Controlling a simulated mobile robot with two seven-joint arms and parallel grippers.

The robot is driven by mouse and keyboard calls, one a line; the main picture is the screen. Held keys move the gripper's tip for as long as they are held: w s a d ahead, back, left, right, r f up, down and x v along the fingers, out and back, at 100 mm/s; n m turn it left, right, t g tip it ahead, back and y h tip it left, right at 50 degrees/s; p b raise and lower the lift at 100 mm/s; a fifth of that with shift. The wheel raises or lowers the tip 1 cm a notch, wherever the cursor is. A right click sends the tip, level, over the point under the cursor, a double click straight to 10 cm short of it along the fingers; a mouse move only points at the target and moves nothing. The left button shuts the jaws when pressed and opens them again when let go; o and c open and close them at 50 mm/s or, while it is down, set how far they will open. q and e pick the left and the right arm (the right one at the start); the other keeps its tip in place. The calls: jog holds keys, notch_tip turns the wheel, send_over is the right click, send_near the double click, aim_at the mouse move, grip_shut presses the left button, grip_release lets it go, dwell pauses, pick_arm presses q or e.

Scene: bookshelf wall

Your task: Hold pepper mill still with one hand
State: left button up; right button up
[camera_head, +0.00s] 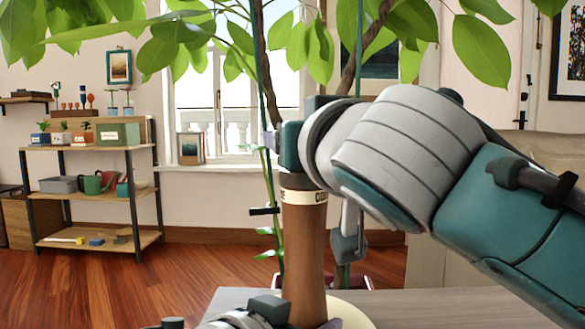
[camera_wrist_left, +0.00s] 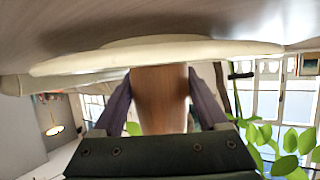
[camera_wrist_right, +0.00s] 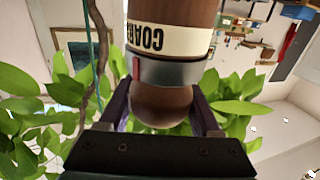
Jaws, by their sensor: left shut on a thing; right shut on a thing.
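The brown wooden pepper mill (camera_head: 304,245) stands upright on a pale round board (camera_head: 346,312), with a cream band lettered "COARSE" near its top. My left gripper (camera_wrist_left: 160,90) is shut on the mill's lower body, with a dark purple finger on each side. In the head view only part of it shows, low at the bottom edge. My right gripper (camera_wrist_right: 162,104) is shut around the mill's rounded top knob, above a metal ring (camera_wrist_right: 165,71). In the head view my right wrist hides the knob.
A grey tabletop (camera_head: 430,308) lies under the board. Leafy plant stems (camera_head: 262,70) hang close to the mill and my right arm. A shelf (camera_head: 95,198) with pots and boxes stands at the back left, beside a window (camera_head: 215,110). Wooden floor lies between.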

jog(key=shift+w+d+m+t+h, duration=0.15)
jog(key=shift+d+m+h, duration=0.15)
jog(key=shift+m+h, duration=0.95)
jog(key=shift+s+d+m+t+h, duration=0.2)
jog(key=shift+m+h, duration=0.45)
jog(key=shift+h, duration=1.4)
jog(key=o, duration=1.4)
jog(key=shift+y, duration=0.5)
